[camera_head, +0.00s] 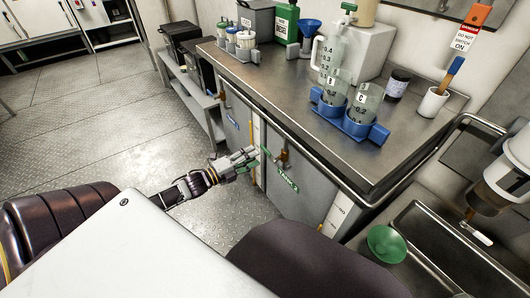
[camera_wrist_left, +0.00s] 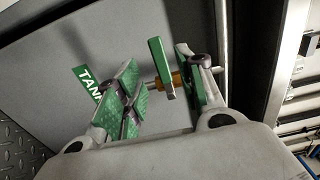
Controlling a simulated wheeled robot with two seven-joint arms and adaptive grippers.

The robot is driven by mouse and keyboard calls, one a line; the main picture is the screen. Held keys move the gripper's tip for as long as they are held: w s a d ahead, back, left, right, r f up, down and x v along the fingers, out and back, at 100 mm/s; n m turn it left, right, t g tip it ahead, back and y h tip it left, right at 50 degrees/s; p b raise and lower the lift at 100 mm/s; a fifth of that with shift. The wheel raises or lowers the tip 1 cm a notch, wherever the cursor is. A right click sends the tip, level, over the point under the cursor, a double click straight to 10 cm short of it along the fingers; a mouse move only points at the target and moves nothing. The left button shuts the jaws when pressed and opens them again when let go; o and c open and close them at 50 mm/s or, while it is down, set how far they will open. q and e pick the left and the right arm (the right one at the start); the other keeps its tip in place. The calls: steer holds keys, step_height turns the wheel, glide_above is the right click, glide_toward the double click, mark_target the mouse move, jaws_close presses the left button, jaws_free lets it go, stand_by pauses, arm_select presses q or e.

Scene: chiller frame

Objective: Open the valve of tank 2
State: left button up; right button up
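The tank 2 valve has a green lever handle (camera_head: 268,154) and a brass body (camera_head: 283,158) on the front of the grey tank (camera_head: 300,203). A green "TANK 2" label (camera_head: 287,180) is just below the valve. My left gripper (camera_head: 250,157) is open beside the handle. In the left wrist view, the green handle (camera_wrist_left: 160,66) stands between the spread, green-padded fingers of my left gripper (camera_wrist_left: 160,90), with gaps visible on both sides. The label (camera_wrist_left: 90,80) is partly hidden by a finger.
The steel worktop (camera_head: 300,115) overhangs the tank front. It holds a blue stand (camera_head: 333,115) with clear cylinders. A steel sink (camera_head: 440,240) and a green bowl (camera_head: 386,243) are at lower right. A low shelf (camera_head: 200,100) is at left. The floor (camera_head: 120,150) left of the tank is clear.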

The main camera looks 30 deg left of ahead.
mark_target(264, 151)
arm_select(q)
steer(key=shift+w+d, duration=0.25)
steer(key=shift+w, duration=0.45)
steer(key=shift+w+d+b, duration=0.2)
steer(key=shift+w+b, duration=0.3)
steer(key=shift+w, duration=0.05)
steer(key=shift+b+x, duration=0.75)
steer(key=shift+x, duration=1.25)
arm_select(e)
steer(key=shift+w+a+f+t+y, duration=0.1)
steer(key=shift+a+f+t+y, duration=0.05)
steer(key=shift+f, duration=0.65)
steer(key=shift+w+a+f+t+y, duration=0.1)
steer(key=shift+a+f+t+y, duration=0.05)
steer(key=shift+f, duration=0.65)
arm_select(q)
steer(key=shift+c, duration=1.3)
jaws_close()
arm_select(e)
steer(key=shift+w+r, duration=0.1)
